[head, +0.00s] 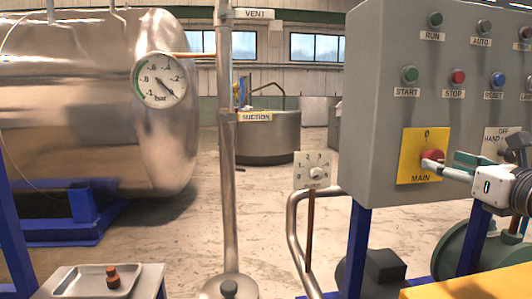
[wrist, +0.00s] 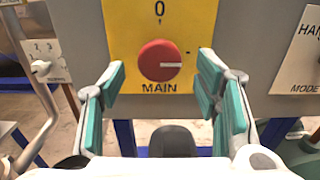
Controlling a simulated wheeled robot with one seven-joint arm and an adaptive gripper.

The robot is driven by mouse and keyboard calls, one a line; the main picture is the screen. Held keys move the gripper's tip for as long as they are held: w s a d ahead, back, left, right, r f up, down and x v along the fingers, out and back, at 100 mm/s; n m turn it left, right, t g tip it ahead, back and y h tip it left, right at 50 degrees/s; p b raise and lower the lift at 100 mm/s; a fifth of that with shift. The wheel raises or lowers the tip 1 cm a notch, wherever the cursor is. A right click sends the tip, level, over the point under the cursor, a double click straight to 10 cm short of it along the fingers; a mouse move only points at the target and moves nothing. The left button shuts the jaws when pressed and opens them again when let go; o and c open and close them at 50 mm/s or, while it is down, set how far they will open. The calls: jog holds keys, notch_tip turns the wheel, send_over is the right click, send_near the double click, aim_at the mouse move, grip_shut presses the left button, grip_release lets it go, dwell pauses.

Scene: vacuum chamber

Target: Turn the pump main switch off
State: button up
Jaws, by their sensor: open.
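The pump main switch (wrist: 159,61) is a round red knob on a yellow plate (wrist: 200,22) marked 0 above and MAIN below. Its white pointer line points to the right, away from the 0. In the head view the red main switch (head: 434,156) sits low on the grey control cabinet, partly covered by my gripper (head: 446,167). In the wrist view my gripper (wrist: 161,82) is open, its teal-padded fingers left and right of the knob and slightly below its centre. Nothing is between the fingers' pads; I cannot tell whether they touch the knob.
The cabinet (head: 375,100) carries START (head: 410,74), STOP (head: 457,77) and other buttons above the switch. A MODE selector plate (wrist: 299,50) is close on the right. A pipe (head: 226,160) and small numbered dial (head: 314,172) stand left.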

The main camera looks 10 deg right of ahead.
aim_at(437, 161)
jog(key=shift+w+a, duration=0.1)
jog(key=shift+w, duration=1.9)
jog(key=shift+c, duration=0.2)
jog(key=c, duration=1.1)
